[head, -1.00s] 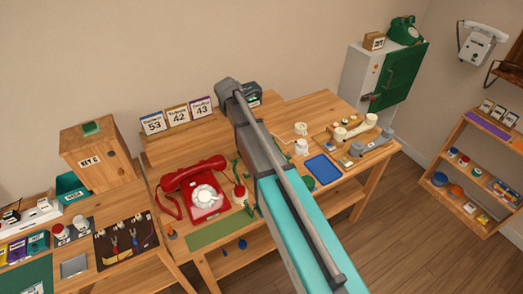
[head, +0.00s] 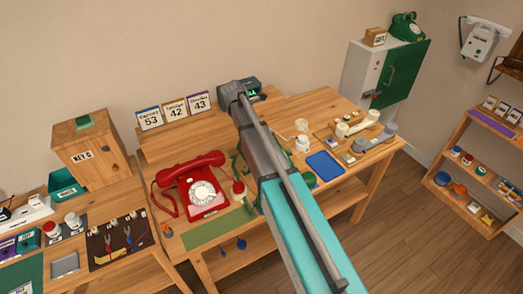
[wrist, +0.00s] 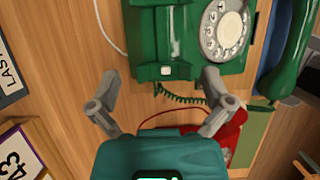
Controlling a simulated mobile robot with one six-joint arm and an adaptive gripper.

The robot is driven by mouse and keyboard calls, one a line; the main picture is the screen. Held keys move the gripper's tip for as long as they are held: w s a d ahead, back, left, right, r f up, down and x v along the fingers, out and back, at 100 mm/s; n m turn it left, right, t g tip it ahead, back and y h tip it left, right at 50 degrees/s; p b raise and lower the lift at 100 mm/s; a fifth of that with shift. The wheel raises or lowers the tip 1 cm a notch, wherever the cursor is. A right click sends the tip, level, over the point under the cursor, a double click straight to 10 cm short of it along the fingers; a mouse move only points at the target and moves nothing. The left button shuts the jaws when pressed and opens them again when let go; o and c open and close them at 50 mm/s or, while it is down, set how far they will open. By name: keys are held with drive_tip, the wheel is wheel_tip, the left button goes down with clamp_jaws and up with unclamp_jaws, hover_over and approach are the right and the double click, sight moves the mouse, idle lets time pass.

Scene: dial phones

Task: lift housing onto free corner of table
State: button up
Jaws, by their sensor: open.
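The green phone housing (wrist: 190,40) with its white dial lies flat on the wooden table in the wrist view. My gripper (wrist: 161,80) is open, its two fingers spread apart, with the tips at the housing's near edge. I cannot tell how high they are above it. A green handset (wrist: 290,45) lies to the right of the housing. In the head view my arm hides most of the housing and my fingers. The table (head: 300,103) has a bare area at its back, right of my wrist.
A red phone (head: 203,188) stands left of my arm. Number cards (head: 174,107) stand along the back left.

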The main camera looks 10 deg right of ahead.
drive_tip(key=shift+b+x, duration=1.15)
drive_tip(key=shift+x, duration=0.4)
drive_tip(key=shift+b+x, duration=2.4)
drive_tip(key=shift+x, duration=0.25)
drive_tip(key=shift+s, duration=0.1)
drive_tip(key=shift+s, duration=0.15)
drive_tip(key=c, duration=1.1)
drive_tip(key=shift+r, duration=0.2)
wheel_tip(320, 180, up, 2)
drive_tip(key=p, duration=0.2)
drive_tip(key=shift+p, duration=0.3)
drive_tip(key=shift+c, duration=0.9)
drive_tip(key=s+d+r+p, duration=0.6)
drive_tip(key=s+r+p, duration=0.4)
drive_tip(key=s, duration=0.2)
drive_tip(key=shift+s+r, duration=0.2)
drive_tip(key=shift+r, duration=0.1)
